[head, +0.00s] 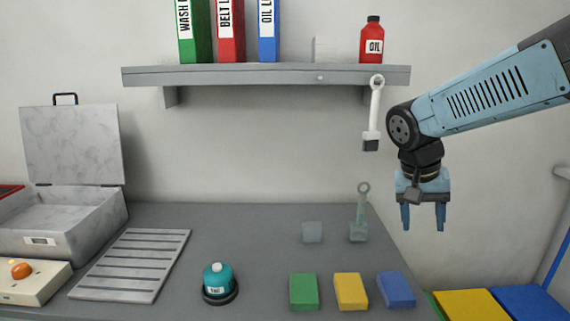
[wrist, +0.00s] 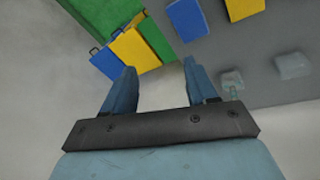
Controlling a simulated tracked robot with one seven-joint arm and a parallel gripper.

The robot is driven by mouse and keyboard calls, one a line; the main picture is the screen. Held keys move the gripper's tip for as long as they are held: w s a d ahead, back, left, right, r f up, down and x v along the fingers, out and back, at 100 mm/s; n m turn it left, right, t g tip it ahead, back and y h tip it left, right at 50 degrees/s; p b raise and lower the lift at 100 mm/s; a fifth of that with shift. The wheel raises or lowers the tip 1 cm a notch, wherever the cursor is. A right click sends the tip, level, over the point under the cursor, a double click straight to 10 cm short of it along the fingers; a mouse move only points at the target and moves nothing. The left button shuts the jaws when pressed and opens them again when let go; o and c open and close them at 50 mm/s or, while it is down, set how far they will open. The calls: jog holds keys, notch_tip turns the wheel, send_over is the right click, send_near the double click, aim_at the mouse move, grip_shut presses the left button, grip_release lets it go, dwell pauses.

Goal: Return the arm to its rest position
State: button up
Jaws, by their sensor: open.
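My blue arm (head: 490,92) reaches in from the right in the head view and bends down at a dark joint. My gripper (head: 424,218) hangs below that joint with its fingers pointing down and apart. It is beyond the bench's right edge, in front of the wall. Nothing is between its fingers. In the wrist view my gripper (wrist: 160,80) also shows open and empty, with pale wall or floor seen between the fingers.
The grey bench (head: 260,255) carries a teal button-like device (head: 219,281), green (head: 304,291), yellow (head: 350,291) and blue (head: 395,289) blocks, and an open metal case (head: 70,215). A shelf (head: 250,75) crosses the wall. Coloured bins (head: 475,303) stand at lower right.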

jog(key=s+a+r+n+t+y, duration=0.3)
jog(key=s+a+r+n+t, duration=0.1)
jog(key=s, duration=0.4)
jog(key=shift+s+a+r+n+t, duration=0.2)
jog(key=shift+r+n+t, duration=0.1)
jog(key=shift+r+t, duration=0.1)
dwell(1.0)
